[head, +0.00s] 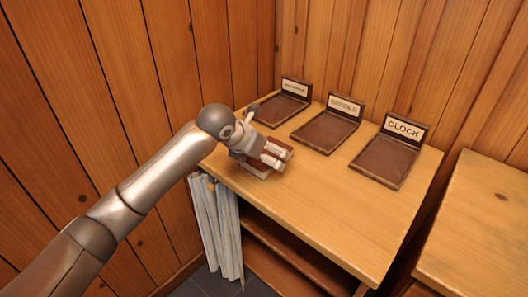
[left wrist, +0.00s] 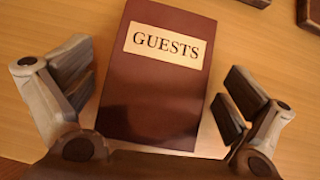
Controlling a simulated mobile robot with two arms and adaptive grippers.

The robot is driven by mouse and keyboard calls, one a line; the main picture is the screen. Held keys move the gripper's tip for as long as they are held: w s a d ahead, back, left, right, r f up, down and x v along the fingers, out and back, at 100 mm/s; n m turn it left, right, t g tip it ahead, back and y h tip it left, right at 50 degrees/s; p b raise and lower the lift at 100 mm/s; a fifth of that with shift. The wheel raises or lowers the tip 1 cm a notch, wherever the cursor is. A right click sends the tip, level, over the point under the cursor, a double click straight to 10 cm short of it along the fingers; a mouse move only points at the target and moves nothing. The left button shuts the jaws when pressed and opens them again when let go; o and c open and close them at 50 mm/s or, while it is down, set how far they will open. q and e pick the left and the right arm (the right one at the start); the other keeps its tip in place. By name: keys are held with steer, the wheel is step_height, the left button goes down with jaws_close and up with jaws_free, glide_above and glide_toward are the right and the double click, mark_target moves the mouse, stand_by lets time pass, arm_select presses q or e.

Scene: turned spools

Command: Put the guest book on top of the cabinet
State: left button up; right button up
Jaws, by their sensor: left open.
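The guest book (left wrist: 165,90), dark red with a cream label reading GUESTS, lies flat on the wooden cabinet top (head: 330,196). In the head view the book (head: 252,169) is near the cabinet's left front edge, partly hidden under my left gripper (head: 277,158). The left gripper is open just over the book. In the left wrist view its fingers stand apart on either side of the book, with bare wood showing between each finger and the cover. My right gripper is not in view.
Three brown holders with upright labels stand along the back: one reads CLOCK (head: 388,160), the middle (head: 325,130) and left (head: 282,108) ones are hard to read. A pale cloth (head: 218,225) hangs at the front left. The front right of the top is clear. Another wooden surface (head: 480,225) stands at right.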

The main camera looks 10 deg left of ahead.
arm_select(q)
steer(key=shift+r, duration=0.2)
steer(key=v, duration=1.1)
steer(key=shift+s+a+r+p, duration=0.15)
steer(key=shift+s+r+p, duration=0.1)
steer(key=shift+p, duration=0.1)
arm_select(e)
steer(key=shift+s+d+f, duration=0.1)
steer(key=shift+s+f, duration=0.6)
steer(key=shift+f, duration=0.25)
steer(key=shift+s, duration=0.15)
